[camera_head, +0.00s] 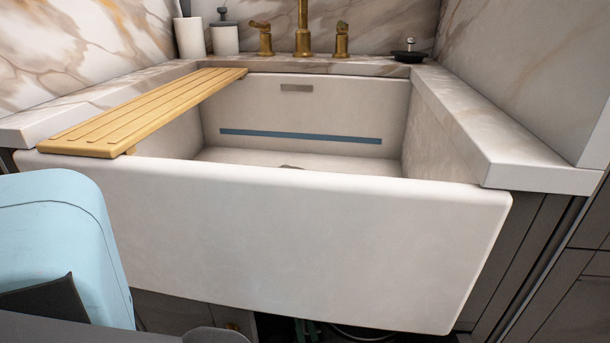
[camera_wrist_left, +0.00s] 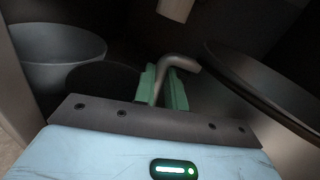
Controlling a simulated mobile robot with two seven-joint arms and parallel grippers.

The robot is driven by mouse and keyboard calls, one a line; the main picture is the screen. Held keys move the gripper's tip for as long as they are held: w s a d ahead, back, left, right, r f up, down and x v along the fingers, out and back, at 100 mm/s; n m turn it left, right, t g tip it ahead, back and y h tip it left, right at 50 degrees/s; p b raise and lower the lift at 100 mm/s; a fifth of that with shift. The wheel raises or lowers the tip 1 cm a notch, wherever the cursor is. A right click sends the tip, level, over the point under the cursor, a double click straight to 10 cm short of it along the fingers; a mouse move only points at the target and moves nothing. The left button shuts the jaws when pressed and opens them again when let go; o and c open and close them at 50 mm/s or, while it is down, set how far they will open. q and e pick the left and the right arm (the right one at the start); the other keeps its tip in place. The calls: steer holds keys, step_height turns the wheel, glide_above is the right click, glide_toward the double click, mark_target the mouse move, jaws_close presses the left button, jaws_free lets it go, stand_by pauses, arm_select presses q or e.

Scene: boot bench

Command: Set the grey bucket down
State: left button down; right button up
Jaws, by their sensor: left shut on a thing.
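My left gripper (camera_wrist_left: 163,88) shows in the left wrist view. Its green fingers are shut on a grey bent bar (camera_wrist_left: 181,66), which looks like a handle. I cannot tell whether this bar joins the bucket. A round, open-topped grey bucket (camera_wrist_left: 58,62) shows at the upper left of that view, left of the fingers and apart from them. Its underside is hidden, so I cannot tell what it rests on. My right gripper is not in view.
A white apron sink (camera_head: 320,245) fills the middle, with a wooden slatted board (camera_head: 150,110) across its left side. Below its front edge is a dark space with hard-to-make-out items. In the left wrist view, a large dark rounded shape (camera_wrist_left: 262,85) is close on the right.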

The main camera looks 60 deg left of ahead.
mark_target(304, 331)
arm_select(q)
steer(key=shift+f+b, duration=1)
steer(key=shift+f, duration=0.6)
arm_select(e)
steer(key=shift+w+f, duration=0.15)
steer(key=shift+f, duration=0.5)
arm_select(q)
steer(key=c, duration=1.5)
jaws_free()
steer(key=shift+f, duration=0.1)
steer(key=shift+o, duration=0.2)
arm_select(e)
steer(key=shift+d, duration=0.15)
